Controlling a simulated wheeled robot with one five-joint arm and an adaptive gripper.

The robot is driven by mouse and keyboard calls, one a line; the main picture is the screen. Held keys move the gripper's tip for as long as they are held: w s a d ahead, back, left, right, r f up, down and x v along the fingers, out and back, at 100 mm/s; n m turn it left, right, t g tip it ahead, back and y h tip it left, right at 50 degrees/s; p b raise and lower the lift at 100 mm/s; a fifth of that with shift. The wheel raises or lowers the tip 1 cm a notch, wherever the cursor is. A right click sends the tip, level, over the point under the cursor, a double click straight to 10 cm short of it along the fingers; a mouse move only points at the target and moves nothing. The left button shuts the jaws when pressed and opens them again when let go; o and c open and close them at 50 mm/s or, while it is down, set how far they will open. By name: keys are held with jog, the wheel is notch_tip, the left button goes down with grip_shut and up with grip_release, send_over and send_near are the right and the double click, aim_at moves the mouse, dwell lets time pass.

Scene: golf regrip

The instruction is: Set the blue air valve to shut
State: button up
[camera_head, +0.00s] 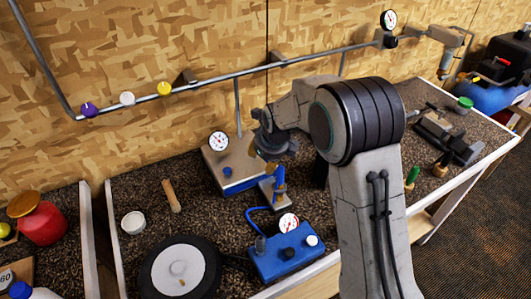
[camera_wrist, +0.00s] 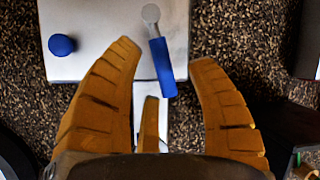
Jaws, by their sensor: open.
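The blue air valve shows in the wrist view as a lever with a blue handle (camera_wrist: 162,68) on a round grey pivot at the edge of a pale metal plate (camera_wrist: 95,65). The handle points down and slightly right in that picture. My gripper (camera_wrist: 167,58) is open, with brown ridged fingers on both sides of the handle and a shorter one below it. Gaps show on both sides, so I see no contact; the height between them I cannot tell. In the head view my gripper (camera_head: 272,150) hangs over the plate's right side and partly hides that area.
A blue knob (camera_wrist: 61,45) stands on the same plate, left of the lever. A blue box (camera_head: 287,252) with a gauge and a black wheel (camera_head: 180,270) lie in front. A wall pipe (camera_head: 225,73) with coloured knobs runs behind. Bare bench shows left of the plate.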

jog(key=shift+f, duration=0.2)
jog(key=shift+c, duration=0.3)
grip_shut()
dwell(0.3)
